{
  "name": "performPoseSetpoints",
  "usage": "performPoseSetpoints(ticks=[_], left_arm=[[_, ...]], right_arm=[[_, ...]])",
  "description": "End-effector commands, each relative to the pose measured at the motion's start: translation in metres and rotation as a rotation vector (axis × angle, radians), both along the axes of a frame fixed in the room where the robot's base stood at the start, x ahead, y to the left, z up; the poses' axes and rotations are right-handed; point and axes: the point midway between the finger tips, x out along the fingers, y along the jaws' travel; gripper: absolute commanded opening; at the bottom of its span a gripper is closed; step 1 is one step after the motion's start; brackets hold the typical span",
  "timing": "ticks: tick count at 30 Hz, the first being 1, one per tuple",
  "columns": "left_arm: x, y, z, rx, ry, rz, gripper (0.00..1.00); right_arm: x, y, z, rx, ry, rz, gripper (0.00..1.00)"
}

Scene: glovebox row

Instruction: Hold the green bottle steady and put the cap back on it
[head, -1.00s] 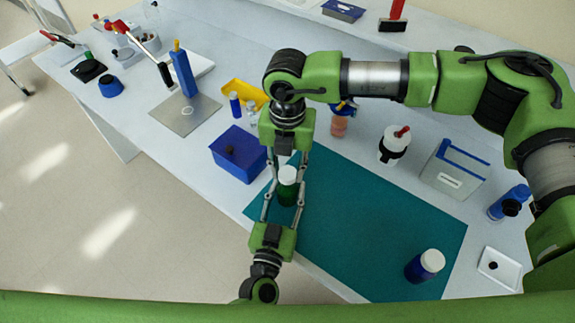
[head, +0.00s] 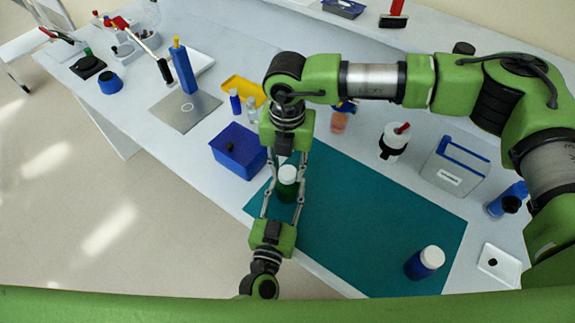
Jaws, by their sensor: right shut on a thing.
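The green bottle (head: 287,193) stands upright near the left edge of the teal mat (head: 360,225), partly hidden by the fingers. The white cap (head: 288,174) shows directly over the bottle's top; I cannot tell if it is seated or just above. My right gripper (head: 288,176) comes down from above and is shut on the cap. My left gripper (head: 284,193) comes from the front edge, with its fingers on either side of the bottle; its grip is not clear from this view.
A blue bin (head: 238,154) stands close left of the grippers. A blue bottle with white cap (head: 424,263) stands on the mat's right part. The mat's middle is clear.

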Motion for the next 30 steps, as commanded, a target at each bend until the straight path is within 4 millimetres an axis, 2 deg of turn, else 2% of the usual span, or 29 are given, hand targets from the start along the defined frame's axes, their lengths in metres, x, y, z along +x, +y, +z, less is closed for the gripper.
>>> performPoseSetpoints(ticks=[5, 21, 24, 30], left_arm=[[0.0002, 0.0001, 0.0004, 0.000, -0.001, 0.000, 0.00], [0.0001, 0.0001, 0.0001, 0.000, 0.000, 0.000, 0.00], [0.0001, 0.0001, 0.0001, 0.000, 0.000, 0.000, 0.00], [0.0000, 0.0000, 0.0000, 0.000, 0.000, 0.000, 0.00]], right_arm=[[-0.0004, 0.0003, 0.0001, 0.001, 0.001, -0.107, 0.21], [-0.0001, 0.0005, -0.0004, 0.000, 0.002, -1.196, 0.21], [0.0000, 0.0006, -0.0003, 0.000, 0.002, -1.352, 0.21], [0.0005, 0.0003, 0.0000, 0.000, 0.000, -1.490, 0.21]])
